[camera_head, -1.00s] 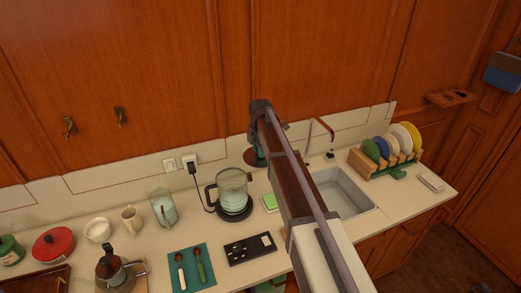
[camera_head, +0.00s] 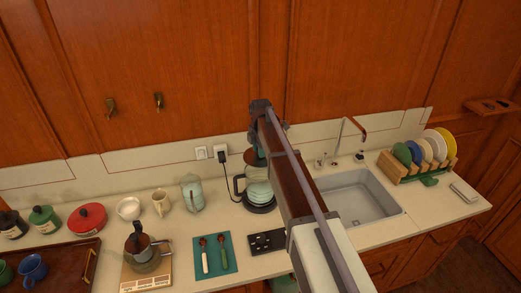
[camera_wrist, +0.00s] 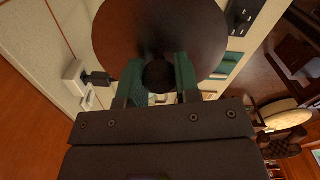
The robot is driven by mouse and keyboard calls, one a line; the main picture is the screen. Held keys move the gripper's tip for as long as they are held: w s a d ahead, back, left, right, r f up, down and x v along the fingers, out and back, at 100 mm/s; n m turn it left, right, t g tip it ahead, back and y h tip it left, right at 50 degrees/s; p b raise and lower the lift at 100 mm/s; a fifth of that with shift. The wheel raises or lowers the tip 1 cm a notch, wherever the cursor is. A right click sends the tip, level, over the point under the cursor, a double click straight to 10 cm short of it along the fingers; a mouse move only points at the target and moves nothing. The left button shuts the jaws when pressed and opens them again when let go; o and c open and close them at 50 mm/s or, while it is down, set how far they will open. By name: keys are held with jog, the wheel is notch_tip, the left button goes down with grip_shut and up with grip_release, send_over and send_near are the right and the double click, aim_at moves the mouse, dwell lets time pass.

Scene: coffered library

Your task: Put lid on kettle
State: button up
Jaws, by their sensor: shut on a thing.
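The glass kettle (camera_head: 259,191) stands on a black base on the counter in the head view, its black handle on the left. My arm hides its right side. My gripper (camera_wrist: 158,80) has green fingers shut on the round dark knob of a dark brown disc-shaped lid (camera_wrist: 160,22). The lid spans the top middle of the wrist view. In the head view my gripper (camera_head: 262,155) is mostly hidden behind my arm, just above and behind the kettle in the picture. The kettle's opening is not visible in the wrist view.
A glass jug (camera_head: 192,195), mug (camera_head: 161,203) and white bowl (camera_head: 128,208) stand left of the kettle. A teal mat (camera_head: 213,275) with two utensils and a black panel (camera_head: 267,242) lie in front. The sink (camera_head: 355,198) and dish rack (camera_head: 410,168) are right.

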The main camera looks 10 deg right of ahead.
aim_at(260, 162)
jog(key=shift+f+b, duration=1.3)
jog(key=shift+f, duration=0.45)
jog(key=shift+f+b, duration=1.6)
jog(key=o, duration=1)
jog(key=shift+r, duration=0.1)
notch_tip(260, 162, up, 11)
jog(key=p, duration=1.1)
